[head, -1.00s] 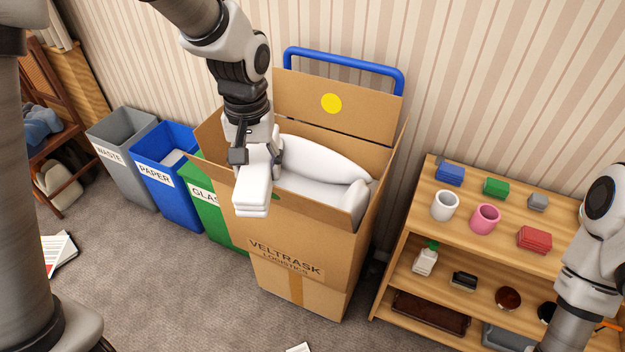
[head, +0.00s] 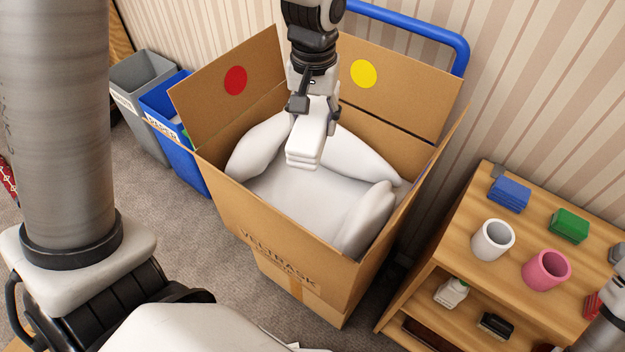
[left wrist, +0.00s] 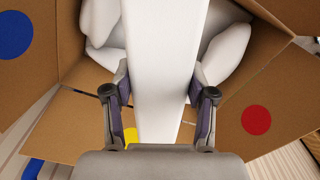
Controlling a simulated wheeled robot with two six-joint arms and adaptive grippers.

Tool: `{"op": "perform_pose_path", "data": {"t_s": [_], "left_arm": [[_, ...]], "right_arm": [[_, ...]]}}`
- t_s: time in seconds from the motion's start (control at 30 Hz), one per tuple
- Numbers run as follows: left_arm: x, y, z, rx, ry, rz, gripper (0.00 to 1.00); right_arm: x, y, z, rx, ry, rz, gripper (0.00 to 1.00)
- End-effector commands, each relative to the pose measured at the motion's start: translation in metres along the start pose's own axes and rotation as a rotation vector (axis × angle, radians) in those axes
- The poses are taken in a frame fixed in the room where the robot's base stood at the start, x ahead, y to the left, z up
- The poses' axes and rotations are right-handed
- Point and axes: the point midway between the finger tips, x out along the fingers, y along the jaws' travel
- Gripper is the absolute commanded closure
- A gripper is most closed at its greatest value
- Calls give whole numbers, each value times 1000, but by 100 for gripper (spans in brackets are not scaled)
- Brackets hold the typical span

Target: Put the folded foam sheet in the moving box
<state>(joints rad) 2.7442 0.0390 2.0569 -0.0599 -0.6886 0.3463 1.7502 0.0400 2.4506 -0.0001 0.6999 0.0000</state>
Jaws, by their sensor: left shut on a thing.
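The folded foam sheet (head: 307,146) is a white layered block in the head view. My left gripper (head: 314,112) is shut on it and holds it over the open top of the moving box (head: 300,264). In the left wrist view the foam sheet (left wrist: 163,60) runs between the two fingers of the left gripper (left wrist: 160,95). The cardboard box has raised flaps and white padding (head: 300,200) inside. I cannot tell how far the sheet is above the padding. Of my right arm, only a part shows at the right edge; its gripper is out of view.
Grey (head: 140,105) and blue (head: 175,125) bins stand left of the box. A wooden shelf (head: 450,235) on the right holds a white mug (head: 492,240), a pink mug (head: 546,270) and small coloured blocks. Box flaps (head: 228,92) stand up around the opening.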

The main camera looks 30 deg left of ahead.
Motion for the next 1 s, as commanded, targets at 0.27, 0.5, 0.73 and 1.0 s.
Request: {"op": "perform_pose_path", "data": {"t_s": [0.27, 0.5, 0.73, 1.0], "left_arm": [[92, 0, 0, 0, 0, 0, 78], [119, 0, 1, 0, -5, -1, 78], [191, 0, 2, 0, -7, -2, 78], [242, 0, 1, -1, -2, 0, 78]], "right_arm": [[92, 1, 0, 0, 0, 0, 60], [101, 1, 0, 0, 1, 0, 60], [110, 1, 0, 0, 1, 0, 60], [115, 1, 0, 0, 1, 0, 60]]}}
